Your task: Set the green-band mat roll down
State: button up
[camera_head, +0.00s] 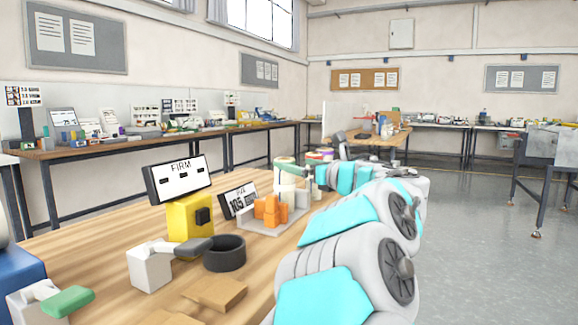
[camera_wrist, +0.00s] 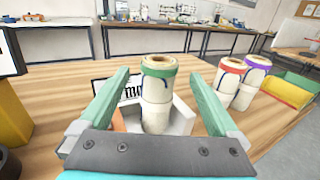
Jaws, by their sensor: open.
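The green-band mat roll (camera_wrist: 157,88) is a cream roll with a green band near its top. It stands upright in the wrist view, with a pale cylindrical part below the band, at a white tray (camera_wrist: 182,118). I cannot tell exactly what its base rests on. My gripper (camera_wrist: 160,82) is open, its green fingers on either side of the roll, with visible gaps. In the head view the roll (camera_head: 286,168) shows small beyond the tray (camera_head: 275,224), partly hidden by other things and my arm.
A red-band roll (camera_wrist: 228,82) and a purple-band roll (camera_wrist: 252,82) stand to the right. Orange blocks (camera_head: 270,210), a display reading 105 (camera_head: 239,200), a yellow device (camera_head: 190,217) and a black ring (camera_head: 224,254) crowd the wooden table (camera_head: 100,230).

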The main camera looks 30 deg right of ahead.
jog(key=shift+s+d, duration=0.2)
jog(key=shift+s, duration=0.75)
